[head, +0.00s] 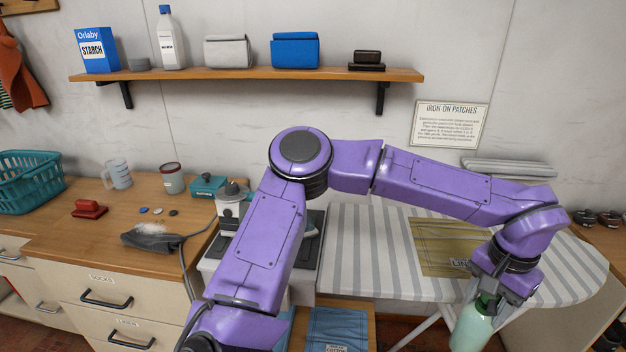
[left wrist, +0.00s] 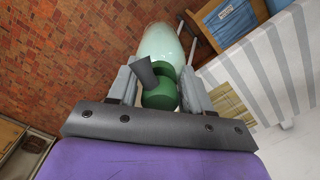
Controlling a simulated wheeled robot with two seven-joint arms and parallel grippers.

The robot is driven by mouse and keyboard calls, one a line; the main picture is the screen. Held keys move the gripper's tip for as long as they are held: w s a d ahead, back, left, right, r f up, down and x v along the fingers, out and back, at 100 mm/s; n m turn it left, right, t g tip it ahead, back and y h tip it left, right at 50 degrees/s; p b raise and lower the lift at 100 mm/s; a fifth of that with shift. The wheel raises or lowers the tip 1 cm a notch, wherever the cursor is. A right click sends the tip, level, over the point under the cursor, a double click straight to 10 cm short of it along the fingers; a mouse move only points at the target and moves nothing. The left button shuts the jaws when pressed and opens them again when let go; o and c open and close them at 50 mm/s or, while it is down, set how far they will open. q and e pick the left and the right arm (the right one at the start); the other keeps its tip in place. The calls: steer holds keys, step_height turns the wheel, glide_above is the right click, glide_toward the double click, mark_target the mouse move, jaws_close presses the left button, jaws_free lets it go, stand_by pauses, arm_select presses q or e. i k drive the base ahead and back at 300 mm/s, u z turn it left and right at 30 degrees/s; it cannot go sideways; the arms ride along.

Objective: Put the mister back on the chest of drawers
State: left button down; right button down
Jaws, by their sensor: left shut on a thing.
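The mister (head: 472,324) is a pale green bottle with a darker green spray head. My left gripper (head: 497,292) is shut on its neck and holds it roughly upright off the front edge of the ironing board. In the left wrist view the mister (left wrist: 160,45) sits between the two fingers (left wrist: 160,88), with brick floor behind it. The chest of drawers (head: 65,238), with a wooden top and cream drawers, stands at the left, far from this gripper. My right gripper is not in view.
A striped ironing board (head: 365,250) holds a mustard cloth (head: 440,246). A shelf (head: 240,75) hangs above.

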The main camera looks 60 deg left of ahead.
mark_target(111, 224)
steer(key=z, duration=0.1)
steer(key=k, duration=1.4)
steer(key=u, duration=1.95)
steer(key=i, duration=0.35)
steer(key=u, duration=0.1)
